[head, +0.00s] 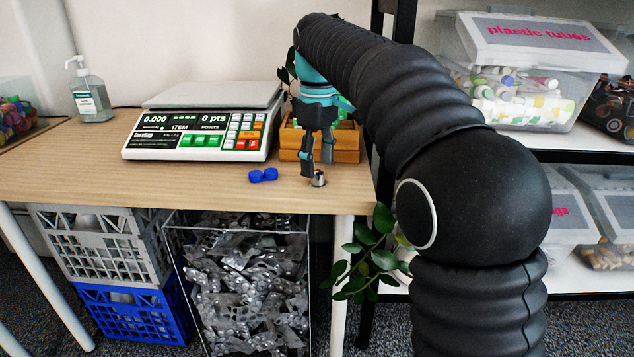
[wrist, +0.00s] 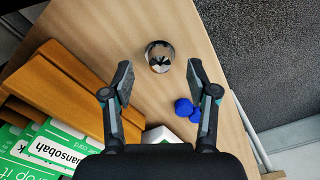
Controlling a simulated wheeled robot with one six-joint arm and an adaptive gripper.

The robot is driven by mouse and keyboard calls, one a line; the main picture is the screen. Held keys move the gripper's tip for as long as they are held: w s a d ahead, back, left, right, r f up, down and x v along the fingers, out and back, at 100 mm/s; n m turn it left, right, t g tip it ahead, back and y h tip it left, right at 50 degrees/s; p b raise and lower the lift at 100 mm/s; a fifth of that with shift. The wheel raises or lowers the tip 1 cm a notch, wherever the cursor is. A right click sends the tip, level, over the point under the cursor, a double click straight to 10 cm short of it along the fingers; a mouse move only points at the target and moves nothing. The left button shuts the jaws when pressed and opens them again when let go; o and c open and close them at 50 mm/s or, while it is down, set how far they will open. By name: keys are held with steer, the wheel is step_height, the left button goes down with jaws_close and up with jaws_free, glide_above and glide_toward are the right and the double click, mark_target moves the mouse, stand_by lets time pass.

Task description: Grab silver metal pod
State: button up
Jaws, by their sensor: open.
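The silver metal pod (head: 318,179) is a small shiny cup-like piece standing on the wooden table (head: 110,175) near its front right edge. In the wrist view the pod (wrist: 160,56) lies just beyond the fingertips, roughly midway between them. My gripper (head: 318,172) points down over the table, close to the pod. In the wrist view my gripper (wrist: 158,78) is open, with nothing between its fingers. I cannot tell from the head view whether a finger touches the pod.
Blue caps (head: 263,175) lie left of the pod; they also show beside the right finger in the wrist view (wrist: 187,109). A wooden box (head: 345,143) with green cards stands behind my gripper. A scale (head: 203,128) stands further left. The table edge is near the pod.

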steer(key=shift+f, duration=1.3)
steer(key=c, duration=0.9)
steer(key=shift+o, duration=0.2)
steer(key=shift+r, duration=0.15)
